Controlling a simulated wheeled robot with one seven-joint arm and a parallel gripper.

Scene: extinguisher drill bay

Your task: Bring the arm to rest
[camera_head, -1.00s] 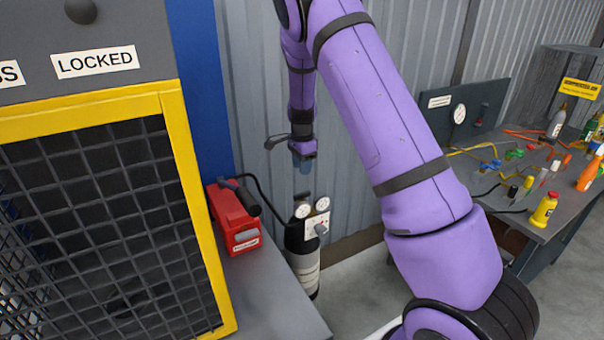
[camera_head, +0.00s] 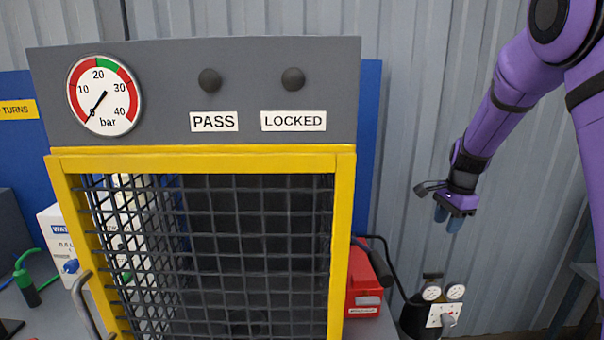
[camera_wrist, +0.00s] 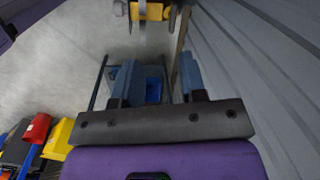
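My purple arm (camera_head: 510,100) hangs at the right of the head view, in front of the corrugated wall. My gripper (camera_head: 449,222) points down in free air, right of the yellow-framed mesh cage (camera_head: 344,230) and above the gauge-topped cylinder (camera_head: 415,318). In the wrist view the two blue fingers of my gripper (camera_wrist: 158,75) stand apart with nothing held between them. Past the fingers lies grey floor (camera_wrist: 60,75), with a blue object (camera_wrist: 154,88) showing in the gap.
The cage panel carries a pressure gauge (camera_head: 103,95) with its needle near 0 and labels PASS (camera_head: 214,121) and LOCKED (camera_head: 293,121). A red box (camera_head: 362,288) stands beside the cage. A yellow part (camera_wrist: 150,11) shows at the top of the wrist view.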

